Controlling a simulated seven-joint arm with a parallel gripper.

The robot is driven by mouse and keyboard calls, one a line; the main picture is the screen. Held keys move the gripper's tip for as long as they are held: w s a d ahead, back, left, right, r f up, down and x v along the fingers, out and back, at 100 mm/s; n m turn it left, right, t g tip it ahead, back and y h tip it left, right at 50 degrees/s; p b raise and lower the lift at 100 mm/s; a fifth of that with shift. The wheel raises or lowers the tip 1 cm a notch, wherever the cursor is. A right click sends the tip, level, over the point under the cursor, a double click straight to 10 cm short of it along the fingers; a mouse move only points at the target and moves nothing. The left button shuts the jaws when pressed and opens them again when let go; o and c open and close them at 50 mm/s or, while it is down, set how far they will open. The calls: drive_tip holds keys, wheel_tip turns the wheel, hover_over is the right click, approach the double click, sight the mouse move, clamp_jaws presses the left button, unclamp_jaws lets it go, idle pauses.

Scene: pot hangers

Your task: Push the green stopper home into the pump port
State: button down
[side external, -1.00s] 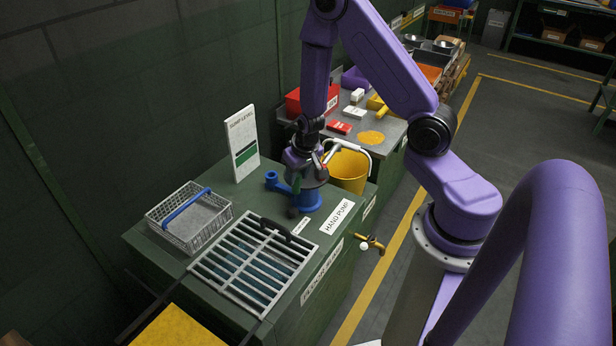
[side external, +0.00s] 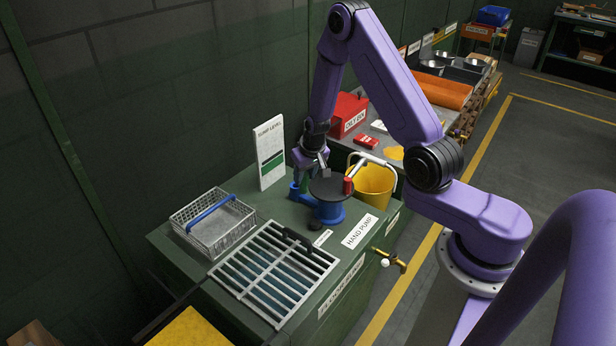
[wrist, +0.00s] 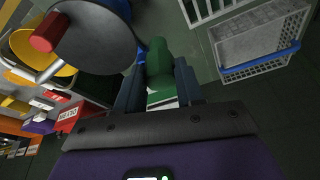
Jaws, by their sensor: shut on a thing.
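The green stopper (wrist: 159,62) sits between the fingers of my gripper (wrist: 160,84) in the wrist view, and the gripper is shut on it. In the side view my gripper (side external: 305,168) is above the pump's blue side port (side external: 297,194), just left of the pump's round dark plate. The blue pump body (side external: 331,213) stands on the green bench. A bit of blue (wrist: 140,54) shows beside the stopper in the wrist view. The stopper is not clearly visible in the side view. I cannot tell whether its end touches or enters the port.
The dark plate (side external: 327,187) with a red-ended handle (side external: 348,186) is close to my gripper. A yellow bucket (side external: 374,186) stands behind right. A wire basket (side external: 212,223), a grey grate (side external: 275,268) and a white level board (side external: 270,152) are nearby on the bench.

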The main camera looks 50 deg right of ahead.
drive_tip(key=w+d+r, duration=0.2)
drive_tip(key=w+d, duration=0.8)
drive_tip(key=w, duration=0.2)
drive_tip(key=shift+d+f, duration=0.2)
drive_tip(key=shift+f, duration=1.15)
drive_tip(key=shift+d+f, duration=0.15)
drive_tip(key=shift+f, duration=1.2)
drive_tip(key=shift+f, duration=2.85)
drive_tip(key=shift+f, duration=2.05)
drive_tip(key=c, duration=0.6)
unclamp_jaws()
